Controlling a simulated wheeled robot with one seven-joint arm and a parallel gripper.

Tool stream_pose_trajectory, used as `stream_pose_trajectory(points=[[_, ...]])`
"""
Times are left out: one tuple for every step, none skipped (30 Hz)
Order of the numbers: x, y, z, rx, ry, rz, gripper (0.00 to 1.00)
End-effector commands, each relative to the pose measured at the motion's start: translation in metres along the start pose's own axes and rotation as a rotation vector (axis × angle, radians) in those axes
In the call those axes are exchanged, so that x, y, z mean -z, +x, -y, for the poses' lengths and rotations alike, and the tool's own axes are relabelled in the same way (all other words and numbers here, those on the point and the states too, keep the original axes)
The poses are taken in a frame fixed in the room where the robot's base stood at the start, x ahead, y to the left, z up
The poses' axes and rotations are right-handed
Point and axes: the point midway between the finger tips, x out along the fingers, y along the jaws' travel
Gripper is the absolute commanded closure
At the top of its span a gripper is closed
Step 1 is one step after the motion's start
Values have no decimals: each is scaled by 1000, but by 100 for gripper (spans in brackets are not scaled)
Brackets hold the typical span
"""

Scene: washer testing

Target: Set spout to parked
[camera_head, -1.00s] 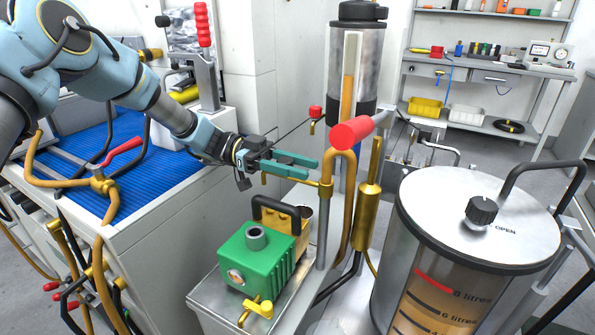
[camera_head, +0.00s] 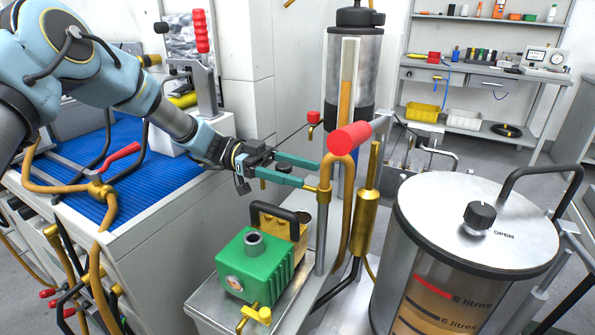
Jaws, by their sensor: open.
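What looks like the spout is a brown bent tube (camera_head: 347,215) that hooks over at its top and ends in a brass fitting (camera_head: 324,200) by an upright grey post. A thick red cylindrical grip (camera_head: 354,138) on a grey arm sits just above the bend. My gripper (camera_head: 312,174) comes in from the left with its two green fingers spread. The fingertips are close to the bend and the brass fitting; I cannot tell whether they touch. Nothing shows between the fingers.
A green pump block (camera_head: 255,268) with a black handle stands below my gripper. A large lidded tank (camera_head: 478,225) is at the right, and a tall steel cylinder (camera_head: 355,70) stands behind. A blue-matted bench (camera_head: 150,165) lies under my arm.

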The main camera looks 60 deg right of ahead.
Motion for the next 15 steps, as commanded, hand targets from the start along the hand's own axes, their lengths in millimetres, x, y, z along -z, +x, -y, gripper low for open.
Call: stream_pose_trajectory(points=[[1,0,0,0,0,0,30],[2,0,0,0,0,0,30],[5,0,0,0,1,1,30],[8,0,0,-1,2,1,30],[11,0,0,-1,3,2,30],[17,0,0,-1,4,3,30],[22,0,0,-1,3,3,30],[28,0,0,0,3,3,30],[35,0,0,0,5,3,30],[41,0,0,0,5,3,30],[48,0,0,-1,4,3,30],[55,0,0,-1,4,3,30],[61,0,0,0,5,3,30],[66,0,0,0,4,3,30],[73,0,0,0,3,2,30]])
